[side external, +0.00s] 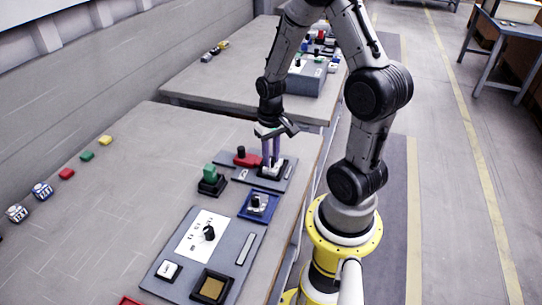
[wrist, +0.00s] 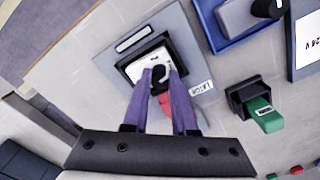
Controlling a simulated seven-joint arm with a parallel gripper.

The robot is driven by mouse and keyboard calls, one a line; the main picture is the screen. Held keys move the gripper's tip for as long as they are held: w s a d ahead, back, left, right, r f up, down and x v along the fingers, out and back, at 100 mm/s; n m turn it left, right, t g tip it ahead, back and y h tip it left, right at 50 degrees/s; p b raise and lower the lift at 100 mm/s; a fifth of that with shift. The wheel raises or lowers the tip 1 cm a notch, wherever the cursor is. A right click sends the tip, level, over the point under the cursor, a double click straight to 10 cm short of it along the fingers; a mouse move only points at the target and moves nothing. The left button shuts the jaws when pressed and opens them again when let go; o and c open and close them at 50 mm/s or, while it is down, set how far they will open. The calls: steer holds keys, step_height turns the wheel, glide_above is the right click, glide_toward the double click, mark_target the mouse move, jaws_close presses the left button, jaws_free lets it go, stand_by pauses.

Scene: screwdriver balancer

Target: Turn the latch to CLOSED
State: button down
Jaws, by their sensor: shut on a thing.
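My gripper (side external: 271,164) points down at the grey panel (side external: 228,160) near the table's right edge. In the wrist view my gripper (wrist: 160,75) has its two purple fingers on either side of a small black knob (wrist: 160,82), shut on it. The knob stands on a white plate in a black frame (wrist: 128,68), which I take to be the latch. A white label (wrist: 202,88) lies beside it; its print is too small to read for sure. The fingers partly hide the knob, so I cannot tell its setting. A red piece with a black knob (side external: 247,160) sits just left of my gripper.
A green block on a black base (side external: 210,177) stands left of the panel. A blue tray (side external: 258,206) and a larger grey panel (side external: 205,255) lie nearer the camera. Small coloured blocks line the table's left side. The table's middle left is clear.

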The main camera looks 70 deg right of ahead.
mark_target(271, 158)
steer(key=shift+m, duration=1.1)
steer(key=c, duration=0.7)
jaws_free()
step_height(271, 158, up, 14)
steer(key=shift+f, duration=0.1)
